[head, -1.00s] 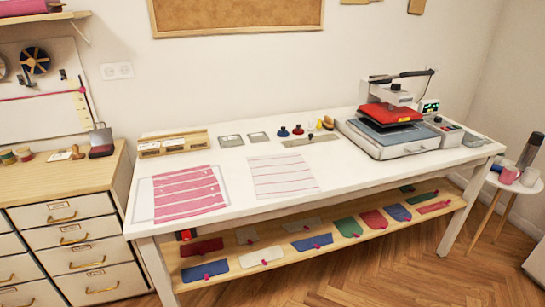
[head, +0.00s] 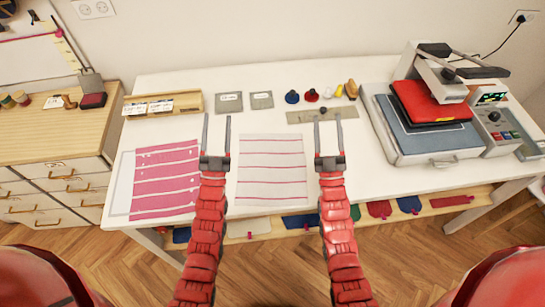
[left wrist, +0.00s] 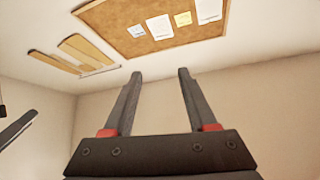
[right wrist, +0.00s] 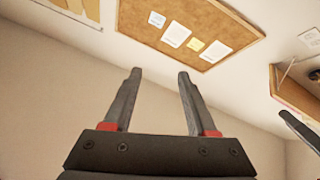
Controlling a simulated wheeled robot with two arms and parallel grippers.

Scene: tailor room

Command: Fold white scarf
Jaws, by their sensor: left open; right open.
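The white scarf (head: 272,172) with thin pink stripes lies flat and spread out in the middle of the white table. My left gripper (head: 216,132) is open and empty, over the table at the scarf's left edge; it also shows in the left wrist view (left wrist: 160,75). My right gripper (head: 328,132) is open and empty, just right of the scarf; it also shows in the right wrist view (right wrist: 158,75). Both wrist views look at the wall, so the scarf is not seen there. Neither gripper visibly holds cloth.
A pink striped scarf (head: 165,180) lies left of the white one. Behind are a wooden box (head: 163,105), grey plates (head: 229,102), small stamps (head: 311,95) and a metal ruler (head: 300,117). A heat press (head: 425,125) stands at right. Cloth pieces lie on the shelf below.

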